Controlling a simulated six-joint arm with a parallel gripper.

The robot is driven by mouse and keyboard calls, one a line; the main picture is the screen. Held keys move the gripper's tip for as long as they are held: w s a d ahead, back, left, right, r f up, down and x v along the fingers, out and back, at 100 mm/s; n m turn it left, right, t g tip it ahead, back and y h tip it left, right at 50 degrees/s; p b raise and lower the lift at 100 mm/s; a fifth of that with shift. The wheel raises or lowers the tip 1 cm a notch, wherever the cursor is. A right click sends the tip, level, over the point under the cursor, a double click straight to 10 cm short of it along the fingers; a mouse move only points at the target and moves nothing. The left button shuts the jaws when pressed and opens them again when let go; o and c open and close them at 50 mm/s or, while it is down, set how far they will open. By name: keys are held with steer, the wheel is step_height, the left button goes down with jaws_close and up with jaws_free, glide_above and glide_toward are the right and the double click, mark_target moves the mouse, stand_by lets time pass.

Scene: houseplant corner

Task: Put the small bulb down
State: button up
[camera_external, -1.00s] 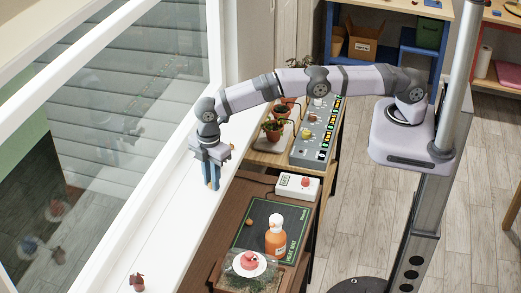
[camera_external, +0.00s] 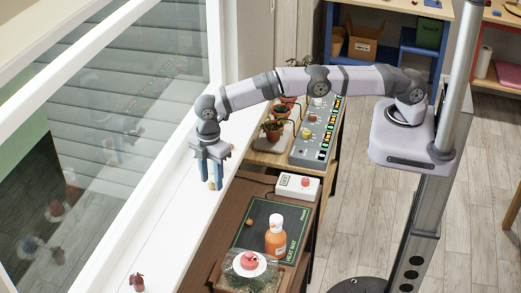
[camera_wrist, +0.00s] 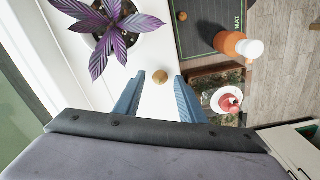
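The small bulb (camera_wrist: 160,77), round and tan-brown, shows in the wrist view over the white sill, between my fingertips with a gap on each side. In the external view it is only a small brownish spot (camera_external: 211,186) between the fingers. My gripper (camera_external: 212,186) points down over the white window sill (camera_external: 165,225), its two blue fingers spread. The wrist view also shows the open fingers (camera_wrist: 160,82). The bulb seems to rest on the sill, but its contact is too small to make out.
A purple-leaved plant (camera_wrist: 110,28) stands on the sill. A white switch box (camera_external: 297,186) is behind.

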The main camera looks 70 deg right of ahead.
mark_target(212, 183)
step_height(212, 183, up, 11)
steer(key=p, duration=0.1)
steer(key=shift+s+r+p, duration=0.15)
steer(key=shift+p, duration=0.15)
